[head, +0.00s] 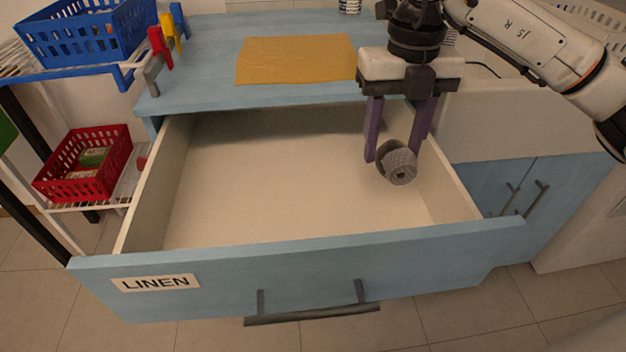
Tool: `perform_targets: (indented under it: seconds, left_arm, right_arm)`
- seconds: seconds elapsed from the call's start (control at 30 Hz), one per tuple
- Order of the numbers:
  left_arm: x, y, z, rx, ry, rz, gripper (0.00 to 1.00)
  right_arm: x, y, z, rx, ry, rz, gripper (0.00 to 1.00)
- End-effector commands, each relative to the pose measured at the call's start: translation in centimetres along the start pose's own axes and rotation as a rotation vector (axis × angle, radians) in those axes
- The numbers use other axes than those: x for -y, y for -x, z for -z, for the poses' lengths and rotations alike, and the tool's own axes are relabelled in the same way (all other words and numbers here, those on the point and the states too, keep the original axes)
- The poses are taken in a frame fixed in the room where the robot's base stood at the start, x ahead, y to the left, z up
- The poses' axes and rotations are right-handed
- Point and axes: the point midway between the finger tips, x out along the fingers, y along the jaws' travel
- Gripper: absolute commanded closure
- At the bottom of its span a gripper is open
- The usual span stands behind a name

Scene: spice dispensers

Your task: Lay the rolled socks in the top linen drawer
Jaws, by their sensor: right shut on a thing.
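The top linen drawer (285,278) is pulled open, with a blue front, a "LINEN" label (156,283) and a pale empty interior. My right gripper (396,152) comes down over the right part of the drawer. Its purple fingers are shut on the grey rolled socks (402,167), which hang at the fingertips over the drawer. How far the socks are above the drawer floor is hard to tell. My left gripper is not in view.
A yellow cloth (296,60) lies on the blue cabinet top (205,40) behind the drawer. Blue (84,36) and red (84,165) baskets stand on a rack at the left. Coloured clips or hooks (160,47) sit by the top's left edge. The drawer's left and middle are clear.

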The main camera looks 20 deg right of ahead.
Motion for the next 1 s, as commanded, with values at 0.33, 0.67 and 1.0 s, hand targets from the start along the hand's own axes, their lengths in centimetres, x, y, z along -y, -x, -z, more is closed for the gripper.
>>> perform_targets:
  seconds: [0.33, 0.67, 1.0]
  left_arm:
    - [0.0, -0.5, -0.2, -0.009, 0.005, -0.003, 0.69]
    - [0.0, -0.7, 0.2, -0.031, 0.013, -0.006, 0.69]
    - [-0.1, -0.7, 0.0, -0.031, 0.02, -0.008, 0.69]
  right_arm:
    - [0.1, -3.7, 0.0, -0.003, -0.012, 0.002, 0.75]
    - [0.0, -7.8, 0.1, -0.002, -0.01, 0.0, 0.75]
    - [0.0, -10.0, 0.0, 0.001, -0.009, -0.001, 0.75]
